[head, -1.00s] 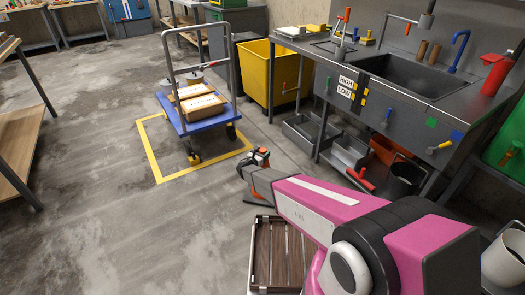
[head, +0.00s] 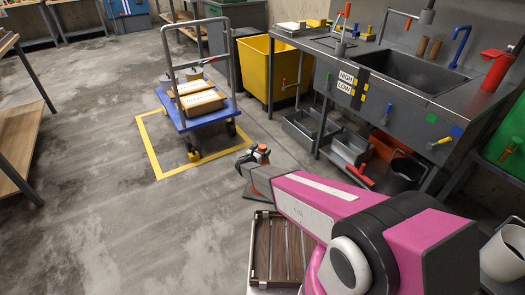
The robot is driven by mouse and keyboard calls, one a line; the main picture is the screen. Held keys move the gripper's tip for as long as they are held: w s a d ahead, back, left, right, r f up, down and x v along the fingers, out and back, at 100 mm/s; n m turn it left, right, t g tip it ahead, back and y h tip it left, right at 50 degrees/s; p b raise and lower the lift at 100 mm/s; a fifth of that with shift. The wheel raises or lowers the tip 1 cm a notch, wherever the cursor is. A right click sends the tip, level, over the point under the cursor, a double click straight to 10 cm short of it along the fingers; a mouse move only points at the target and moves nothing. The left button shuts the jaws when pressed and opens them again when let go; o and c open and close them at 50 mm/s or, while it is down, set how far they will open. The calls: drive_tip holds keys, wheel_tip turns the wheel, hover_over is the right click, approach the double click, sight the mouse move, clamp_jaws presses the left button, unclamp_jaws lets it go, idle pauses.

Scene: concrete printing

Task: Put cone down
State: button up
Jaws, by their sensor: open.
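My gripper (head: 252,172) is at the end of my pink arm, over the floor in the middle of the head view. It is small and partly hidden by the arm; its jaws are open. A small orange, white and black shape (head: 260,153) shows right at the gripper. I cannot tell whether it is the cone or part of the gripper, nor whether it touches the jaws. No other cone can be made out clearly.
A blue trolley (head: 184,121) with cardboard boxes (head: 204,102) stands inside a yellow floor outline (head: 154,160). A yellow bin (head: 256,72) and a grey sink bench (head: 398,95) stand to the right. A slatted crate (head: 262,246) is below my arm.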

drive_tip(key=v, duration=1.1)
drive_tip(key=s+d+r+m+g, duration=0.3)
drive_tip(key=d+m+g, duration=0.15)
drive_tip(key=d, duration=0.35)
drive_tip(key=s+d+r+m+g, duration=0.3)
drive_tip(key=d+r+m, duration=0.15)
drive_tip(key=d, duration=0.25)
drive_tip(key=s+d+r+m+g, duration=0.3)
drive_tip(key=d+m, duration=0.3)
drive_tip(key=d, duration=0.2)
drive_tip(key=s+d+r+m+g+y, duration=0.2)
drive_tip(key=s+d+r+m+y, duration=0.1)
drive_tip(key=s+r+m+y, duration=0.2)
drive_tip(key=s+d+r+m+g+y, duration=0.2)
drive_tip(key=s+d+r+m+y, duration=0.2)
drive_tip(key=s+m, duration=0.5)
drive_tip(key=shift+s+r+y, duration=0.4)
drive_tip(key=shift+s+r, duration=0.1)
drive_tip(key=shift+r, duration=0.65)
drive_tip(key=shift+g, duration=0.25)
